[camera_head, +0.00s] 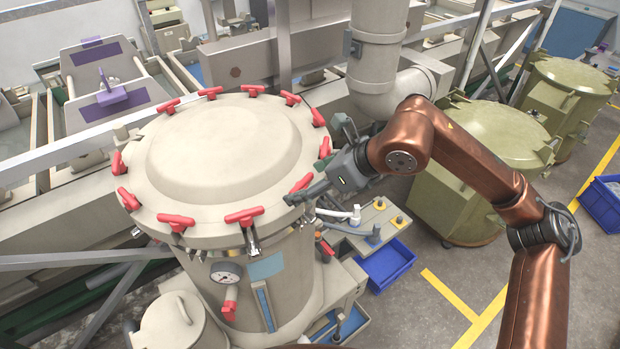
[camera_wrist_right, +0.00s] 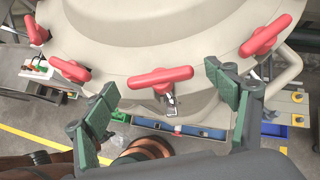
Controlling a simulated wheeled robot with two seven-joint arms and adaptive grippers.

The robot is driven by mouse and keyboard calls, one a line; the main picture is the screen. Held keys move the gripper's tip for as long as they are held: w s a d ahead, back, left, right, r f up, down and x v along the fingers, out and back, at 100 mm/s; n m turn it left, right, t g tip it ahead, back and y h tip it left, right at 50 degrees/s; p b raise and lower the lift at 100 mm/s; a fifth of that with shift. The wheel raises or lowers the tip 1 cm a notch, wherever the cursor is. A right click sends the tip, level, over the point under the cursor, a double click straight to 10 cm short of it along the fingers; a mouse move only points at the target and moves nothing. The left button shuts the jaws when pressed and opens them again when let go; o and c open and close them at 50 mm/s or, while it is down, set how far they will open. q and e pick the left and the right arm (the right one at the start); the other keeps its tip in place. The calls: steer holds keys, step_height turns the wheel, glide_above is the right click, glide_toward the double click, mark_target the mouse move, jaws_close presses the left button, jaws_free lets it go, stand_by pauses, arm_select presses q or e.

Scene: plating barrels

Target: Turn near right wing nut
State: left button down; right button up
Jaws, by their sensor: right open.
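A beige round lid (camera_head: 225,150) is ringed with several red wing nuts. One red wing nut (camera_head: 325,148) is on the lid's right side, and another (camera_head: 301,183) is on its near right rim. My right gripper (camera_head: 320,164) is at this right rim, its fingers apart, one by each of these two nuts. In the right wrist view, a red wing nut (camera_wrist_right: 160,77) lies crosswise between the open green-padded fingers of the gripper (camera_wrist_right: 162,88), and no contact shows. More wing nuts flank it to the left (camera_wrist_right: 70,70) and right (camera_wrist_right: 265,35). My left gripper is out of view.
A pressure gauge (camera_head: 225,272) sits on the vessel's front. A small tool stand (camera_head: 385,226) and a blue bin (camera_head: 390,264) are below my right gripper. Olive drums (camera_head: 482,140) stand to the right. A thick beige pipe (camera_head: 378,65) rises behind.

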steer(key=shift+x, duration=0.85)
steer(key=shift+c, duration=0.3)
steer(key=shift+d, duration=0.1)
steer(key=c, duration=1.1)
steer(key=shift+f+m+b, duration=0.2)
steer(key=shift+m+b, duration=0.2)
steer(key=shift+b, duration=0.35)
steer(key=shift+s+r+m+t+h+b, duration=0.1)
steer(key=shift+r+m+t+h+b, duration=0.05)
steer(key=shift+m+t+h+b, duration=0.2)
